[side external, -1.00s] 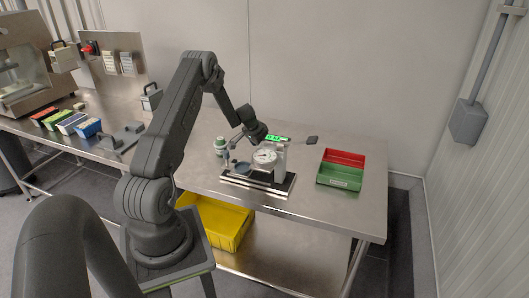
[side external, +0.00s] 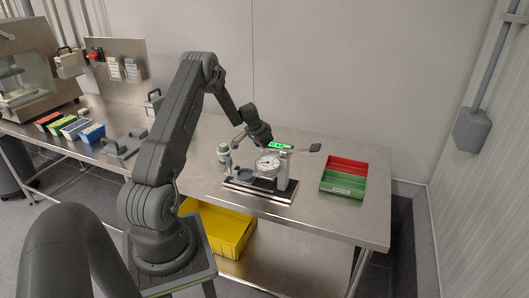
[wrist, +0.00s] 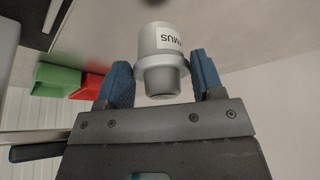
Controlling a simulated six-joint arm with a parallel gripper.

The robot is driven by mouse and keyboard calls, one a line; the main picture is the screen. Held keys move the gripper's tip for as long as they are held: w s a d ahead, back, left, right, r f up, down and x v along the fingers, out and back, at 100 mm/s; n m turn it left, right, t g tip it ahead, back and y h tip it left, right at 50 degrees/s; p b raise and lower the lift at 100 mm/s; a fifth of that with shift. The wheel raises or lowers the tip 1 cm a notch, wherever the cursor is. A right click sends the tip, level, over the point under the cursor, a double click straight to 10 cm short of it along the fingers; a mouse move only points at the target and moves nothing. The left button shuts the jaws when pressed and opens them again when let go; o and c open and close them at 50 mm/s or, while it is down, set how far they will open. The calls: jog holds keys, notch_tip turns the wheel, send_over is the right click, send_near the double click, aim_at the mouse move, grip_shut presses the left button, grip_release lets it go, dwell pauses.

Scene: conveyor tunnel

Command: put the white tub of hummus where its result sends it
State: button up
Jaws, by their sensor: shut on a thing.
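The white tub of hummus (wrist: 157,42) is between the two blue fingers of my gripper (wrist: 162,66) in the wrist view. Part of its label, ending in "MUS", shows on its side. My gripper is shut on the tub. In the side view my wrist (side external: 256,122) is above the back of the test stand, and I cannot make out the tub there. The test stand (side external: 284,172) has a round white dial (side external: 267,163). A lit green display (side external: 281,146) stands behind it; its text is too small to read. The red bin (side external: 347,165) and green bin (side external: 343,184) stand to the right.
A grey paddle-shaped thing (side external: 315,147) is behind the bins. A yellow crate (side external: 222,226) is under the steel table (side external: 325,218). Small coloured boxes (side external: 75,129) sit on the far-left bench.

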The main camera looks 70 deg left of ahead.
notch_tip(320, 180, up, 15)
jog(key=n+y, duration=0.2)
jog(key=n, duration=0.3)
send_near(339, 159)
jog(key=d, duration=0.2)
jog(key=shift+g, duration=0.5)
jog(key=shift+a+f, duration=0.1)
jog(key=shift+f, duration=1.1)
jog(key=shift+a+f, duration=0.15)
jog(key=shift+f, duration=1.1)
jog(key=shift+f, duration=0.1)
jog(key=o, duration=1)
jog(key=shift+f, duration=0.1)
